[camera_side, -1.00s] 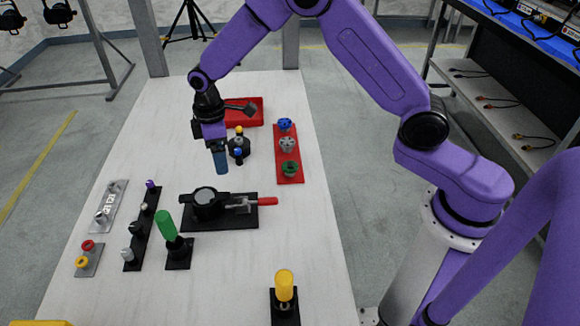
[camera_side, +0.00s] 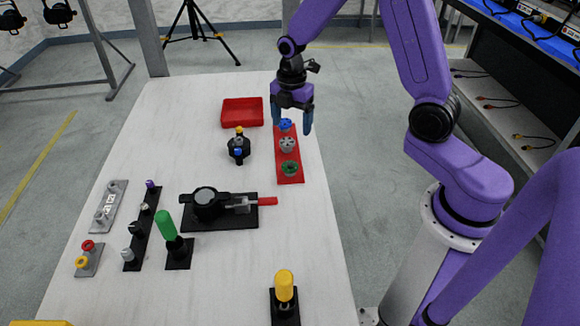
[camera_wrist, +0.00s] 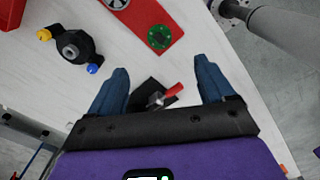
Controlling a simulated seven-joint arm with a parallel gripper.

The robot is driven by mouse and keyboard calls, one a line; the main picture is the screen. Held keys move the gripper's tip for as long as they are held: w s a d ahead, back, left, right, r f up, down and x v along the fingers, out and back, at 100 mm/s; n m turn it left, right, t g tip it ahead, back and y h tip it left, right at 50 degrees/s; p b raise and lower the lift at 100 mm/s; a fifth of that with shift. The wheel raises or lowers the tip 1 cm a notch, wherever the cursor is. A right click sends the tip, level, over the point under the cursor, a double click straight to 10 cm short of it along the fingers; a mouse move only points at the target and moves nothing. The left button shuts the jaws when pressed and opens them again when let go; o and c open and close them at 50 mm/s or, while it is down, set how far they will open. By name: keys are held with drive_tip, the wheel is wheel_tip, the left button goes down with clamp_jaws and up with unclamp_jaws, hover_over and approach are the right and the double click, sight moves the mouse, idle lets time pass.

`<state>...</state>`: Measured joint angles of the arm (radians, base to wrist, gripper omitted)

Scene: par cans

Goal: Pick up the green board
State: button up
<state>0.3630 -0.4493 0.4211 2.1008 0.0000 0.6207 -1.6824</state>
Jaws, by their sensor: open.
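A small round green piece (camera_side: 289,168), which looks like the green board, sits at the near end of a red plate (camera_side: 278,178). In the wrist view the green piece (camera_wrist: 159,38) shows ahead of the fingertips, slightly above the picture middle. My gripper (camera_side: 293,120) is open and empty, pointing down near the far end of the red plate, by the blue round piece (camera_side: 285,125). The gripper (camera_wrist: 160,66) also shows open in the wrist view, with nothing between its blue fingers. I cannot tell its exact height above the pieces.
A grey round piece (camera_side: 287,145) sits between the blue and green ones. A black knob hub (camera_side: 239,148), a red tray (camera_side: 243,112) and a black clamp fixture (camera_side: 206,203) with a red handle stand to the left. A green-handled tool (camera_side: 166,226) stands nearer.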

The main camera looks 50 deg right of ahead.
hover_over(290, 165)
drive_tip(key=f, duration=0.8)
drive_tip(key=shift+d, duration=0.3)
drive_tip(key=shift+a+f, duration=0.15)
drive_tip(key=shift+f, duration=1.2)
drive_tip(key=shift+a+f, duration=0.1)
drive_tip(key=shift+f, duration=1.2)
drive_tip(key=c, duration=1.1)
